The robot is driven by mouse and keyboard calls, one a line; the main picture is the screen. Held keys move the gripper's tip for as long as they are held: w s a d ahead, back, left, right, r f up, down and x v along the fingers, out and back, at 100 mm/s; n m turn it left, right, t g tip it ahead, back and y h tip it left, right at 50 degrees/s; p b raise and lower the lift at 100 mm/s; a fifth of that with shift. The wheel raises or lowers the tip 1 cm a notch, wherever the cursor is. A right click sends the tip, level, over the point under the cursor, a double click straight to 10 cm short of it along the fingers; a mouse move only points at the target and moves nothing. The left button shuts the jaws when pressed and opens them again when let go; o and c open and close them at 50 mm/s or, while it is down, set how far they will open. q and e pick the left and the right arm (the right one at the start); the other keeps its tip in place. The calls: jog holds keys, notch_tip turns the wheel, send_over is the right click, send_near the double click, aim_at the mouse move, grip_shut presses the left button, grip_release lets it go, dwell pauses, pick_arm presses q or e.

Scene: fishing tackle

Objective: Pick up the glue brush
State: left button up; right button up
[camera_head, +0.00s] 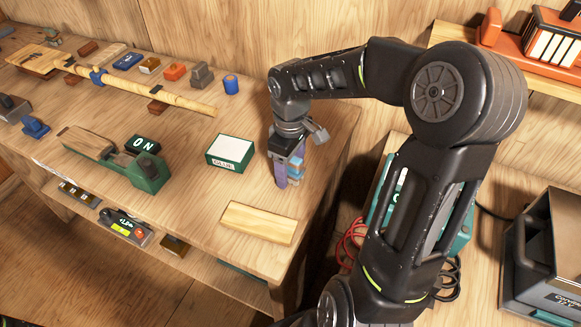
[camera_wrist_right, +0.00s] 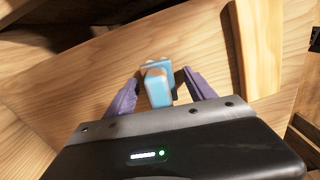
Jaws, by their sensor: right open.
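A light-blue block-like object, which looks like the glue brush (camera_wrist_right: 157,84), sits near the right edge of the workbench. It shows only in part in the head view (camera_head: 297,172), behind the gripper. My right gripper (camera_head: 287,178) points down over it with purple fingers. In the right wrist view the fingers (camera_wrist_right: 160,92) are open, one on each side of the blue object, with visible gaps. No bristles can be made out. My left gripper is not in view.
A green-and-white box with a glue label (camera_head: 230,151) stands left of the gripper. A flat wooden block (camera_head: 258,222) lies in front. A green tool (camera_head: 142,168), a blue cylinder (camera_head: 231,84) and a long wooden rod (camera_head: 160,93) are farther left. The bench edge is close on the right.

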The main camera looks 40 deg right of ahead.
jog(key=shift+c, duration=0.5)
grip_shut()
dwell(0.4)
